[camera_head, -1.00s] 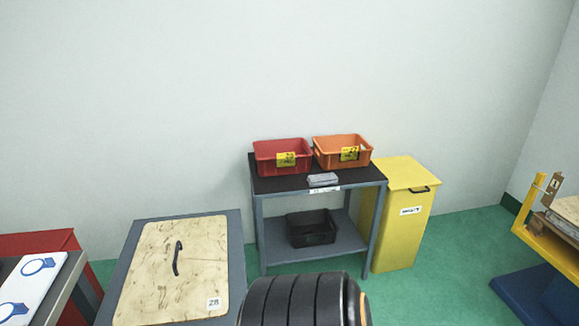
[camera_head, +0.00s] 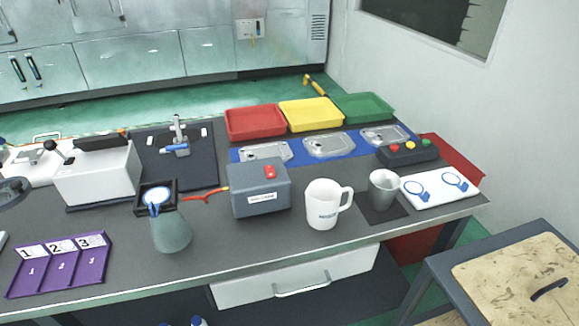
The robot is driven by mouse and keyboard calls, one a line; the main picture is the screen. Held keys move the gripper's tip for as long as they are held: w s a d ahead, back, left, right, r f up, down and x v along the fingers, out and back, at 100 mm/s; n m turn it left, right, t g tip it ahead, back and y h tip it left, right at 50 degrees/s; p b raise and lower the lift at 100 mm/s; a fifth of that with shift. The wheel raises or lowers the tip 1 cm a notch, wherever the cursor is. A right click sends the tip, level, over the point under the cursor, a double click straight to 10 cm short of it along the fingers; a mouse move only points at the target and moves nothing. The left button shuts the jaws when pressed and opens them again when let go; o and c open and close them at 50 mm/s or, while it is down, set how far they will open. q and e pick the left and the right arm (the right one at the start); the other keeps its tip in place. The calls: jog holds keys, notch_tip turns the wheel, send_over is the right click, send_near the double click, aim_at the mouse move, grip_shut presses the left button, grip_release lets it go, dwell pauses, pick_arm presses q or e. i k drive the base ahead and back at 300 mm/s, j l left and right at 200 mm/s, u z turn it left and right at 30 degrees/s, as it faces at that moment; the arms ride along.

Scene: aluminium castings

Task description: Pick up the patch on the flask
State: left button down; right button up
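A grey-green conical flask (camera_head: 172,236) stands upright on the dark workbench, left of centre. At its top is a black square patch-like piece (camera_head: 141,207) with a pale middle and a blue part over it. I cannot tell exactly how the square piece rests on the flask or whether it lies just behind it. Neither of my grippers is in view.
A grey box (camera_head: 260,199) with a red button and a white mug (camera_head: 323,207) stand right of the flask. A purple numbered tray (camera_head: 62,270) lies left. Red (camera_head: 255,124), yellow (camera_head: 311,115) and green (camera_head: 362,107) trays line the back. Bare bench lies in front of the flask.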

aim_at(153, 198)
jog(key=l+u, duration=0.1)
jog(key=u, duration=0.3)
jog(key=l+u, duration=0.1)
jog(key=u, duration=0.65)
jog(key=k+l, duration=0.05)
